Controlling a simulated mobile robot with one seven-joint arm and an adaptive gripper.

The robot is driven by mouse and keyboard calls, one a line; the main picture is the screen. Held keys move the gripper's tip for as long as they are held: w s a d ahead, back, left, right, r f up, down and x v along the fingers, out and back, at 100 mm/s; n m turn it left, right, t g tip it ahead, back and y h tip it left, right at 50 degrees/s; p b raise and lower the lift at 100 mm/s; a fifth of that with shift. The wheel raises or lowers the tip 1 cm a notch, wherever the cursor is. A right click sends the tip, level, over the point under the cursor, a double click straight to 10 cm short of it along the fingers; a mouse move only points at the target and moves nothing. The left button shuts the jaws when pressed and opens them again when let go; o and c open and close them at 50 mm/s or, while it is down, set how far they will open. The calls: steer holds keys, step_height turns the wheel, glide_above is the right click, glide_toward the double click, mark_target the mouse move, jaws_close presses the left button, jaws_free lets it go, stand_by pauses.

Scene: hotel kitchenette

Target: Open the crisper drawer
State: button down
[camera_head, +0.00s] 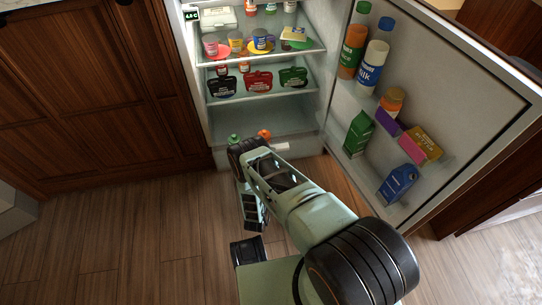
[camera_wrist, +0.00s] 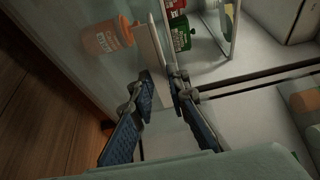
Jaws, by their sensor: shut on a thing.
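The crisper drawer is at the bottom of the open fridge in the head view, its pale front (camera_head: 304,147) partly hidden behind my arm. In the wrist view my gripper (camera_wrist: 162,77) has its two blue-padded fingers closed in on a thin pale upright piece of the drawer front (camera_wrist: 152,48). The exact contact at the fingertips is hard to make out. An orange jar (camera_wrist: 106,39) and a green item (camera_wrist: 181,36) show on either side of this piece. How far the drawer stands out cannot be told.
The fridge door (camera_head: 440,105) stands wide open on the right, with bottles and cartons in its racks. Shelves above the drawer hold several containers (camera_head: 258,82). Wooden cabinets (camera_head: 90,90) stand on the left. The floor (camera_head: 130,230) at front left is clear.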

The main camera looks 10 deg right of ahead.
steer(key=shift+s+f, duration=0.15)
steer(key=shift+f, duration=0.15)
steer(key=c, duration=2)
jaws_free()
steer(key=shift+o, duration=0.2)
steer(key=shift+r, duration=0.1)
steer(key=shift+r, duration=0.15)
